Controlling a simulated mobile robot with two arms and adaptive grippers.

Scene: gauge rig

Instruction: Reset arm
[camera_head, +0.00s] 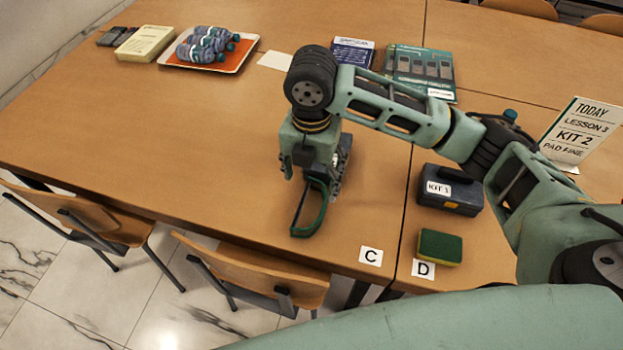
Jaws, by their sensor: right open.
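My right arm comes in from the right and reaches over the table (200,130). My right gripper (312,182) points down over the table's middle, with its jaws open. My left gripper is not in view.
A black case (450,193) labelled KIT and a green-yellow sponge (440,247) lie right, near cards C (371,256) and D (423,268). A sign (580,130) stands far right. An orange tray (232,60) holds blue-grey items at the back. Chairs (255,272) line the front edge. The table's left is clear.

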